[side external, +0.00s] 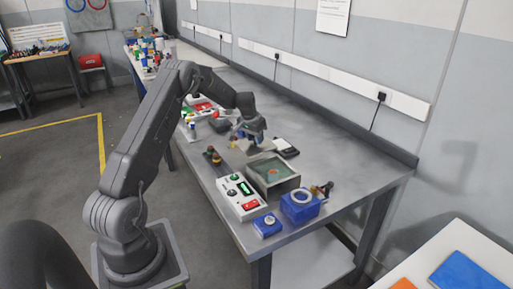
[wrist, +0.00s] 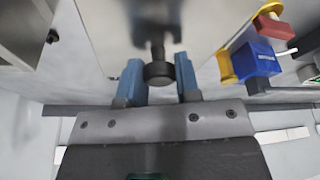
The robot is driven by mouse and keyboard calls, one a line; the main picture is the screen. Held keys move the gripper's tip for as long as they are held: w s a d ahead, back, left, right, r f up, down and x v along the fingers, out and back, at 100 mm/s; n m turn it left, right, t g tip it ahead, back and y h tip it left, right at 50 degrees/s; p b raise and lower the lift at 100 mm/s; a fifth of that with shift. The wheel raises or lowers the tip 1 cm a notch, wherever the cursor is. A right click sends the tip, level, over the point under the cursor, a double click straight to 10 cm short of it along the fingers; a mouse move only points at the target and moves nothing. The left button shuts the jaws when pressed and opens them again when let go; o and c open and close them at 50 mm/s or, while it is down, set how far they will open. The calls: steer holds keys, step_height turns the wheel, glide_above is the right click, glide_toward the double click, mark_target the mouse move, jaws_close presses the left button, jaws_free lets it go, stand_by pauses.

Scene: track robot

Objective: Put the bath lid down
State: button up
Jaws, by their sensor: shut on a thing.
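The bath (side external: 283,186) is a pale open-topped box on the bench, with something greenish and orange inside it. My gripper (side external: 252,139) is above and behind the bath in the side view. The bath lid (side external: 259,147) is a grey plate hanging just below my gripper, apart from the bath opening. In the wrist view my gripper (wrist: 158,82) has its blue fingers on either side of the lid's dark round knob (wrist: 158,71). The lid's grey plate (wrist: 115,25) fills the upper middle there. Whether the lid touches the bench is unclear.
A control box (side external: 238,197) with a green display and red switch stands left of the bath. A blue container (side external: 300,208) with a white ring and a small blue box (side external: 267,226) stand in front. A dark flat device (side external: 286,147) lies close behind the lid.

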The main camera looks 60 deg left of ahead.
mark_target(257, 147)
steer(key=shift+w+d+f, duration=0.1)
steer(key=shift+w+f, duration=0.15)
steer(key=shift+f, duration=1.9)
steer(key=o, duration=1)
steer(key=shift+f, duration=0.1)
steer(key=shift+c, duration=0.2)
